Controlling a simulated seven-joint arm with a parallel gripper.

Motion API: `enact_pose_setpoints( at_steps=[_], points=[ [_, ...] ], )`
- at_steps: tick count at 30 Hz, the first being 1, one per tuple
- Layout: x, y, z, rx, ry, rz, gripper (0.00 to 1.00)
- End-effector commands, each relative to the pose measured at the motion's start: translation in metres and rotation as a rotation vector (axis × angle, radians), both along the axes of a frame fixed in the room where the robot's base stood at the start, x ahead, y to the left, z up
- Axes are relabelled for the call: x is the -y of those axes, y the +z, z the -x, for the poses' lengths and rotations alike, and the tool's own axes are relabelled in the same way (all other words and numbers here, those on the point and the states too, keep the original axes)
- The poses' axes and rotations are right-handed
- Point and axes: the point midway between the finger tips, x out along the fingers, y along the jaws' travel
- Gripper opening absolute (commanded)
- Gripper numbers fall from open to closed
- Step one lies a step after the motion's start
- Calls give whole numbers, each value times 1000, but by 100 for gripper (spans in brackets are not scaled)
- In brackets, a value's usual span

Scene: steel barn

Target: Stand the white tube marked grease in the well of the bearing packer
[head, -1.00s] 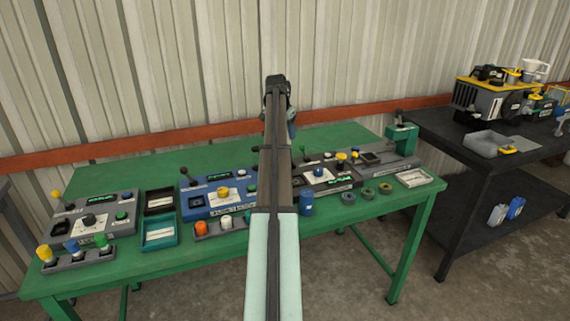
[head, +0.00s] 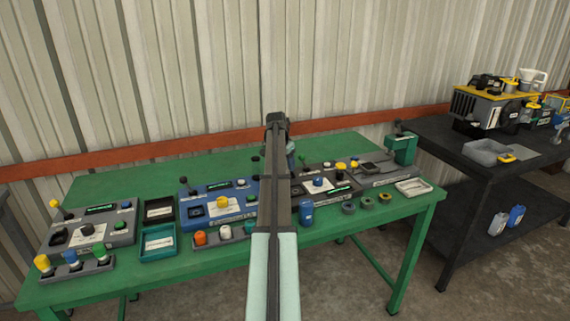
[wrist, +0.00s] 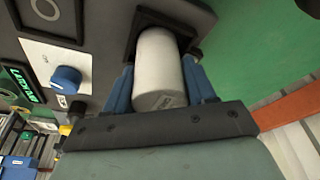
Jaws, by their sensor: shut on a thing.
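A white tube (wrist: 160,65) with small, unreadable markings stands between the two blue fingers of my gripper (wrist: 167,88), which is shut on it. In the wrist view the tube's far end is at a dark square well (wrist: 145,22) in a grey machine (wrist: 105,40). I cannot tell how deep it sits there. This machine, with a blue knob and green display, also shows in the head view (head: 325,181); its name is not readable. In the head view my arm hides the tube and most of my gripper (head: 291,158).
On the green table (head: 130,184) a blue machine (head: 205,204) stands left of my arm and a grey one (head: 88,228) farther left. A blue can (head: 306,212) and several rings stand in front. A teal-green press (head: 402,150) is at the right.

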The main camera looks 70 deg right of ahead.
Motion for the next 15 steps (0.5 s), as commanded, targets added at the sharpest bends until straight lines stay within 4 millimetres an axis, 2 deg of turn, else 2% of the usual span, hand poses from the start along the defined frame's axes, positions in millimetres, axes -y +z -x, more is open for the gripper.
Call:
enact_pose_setpoints(
  at_steps=[7,8,15],
  points=[
    [0,-2,0,0,0,0,15],
    [0,-3,0,0,0,0,56],
    [0,-2,0,0,0,0,79]
  ],
)
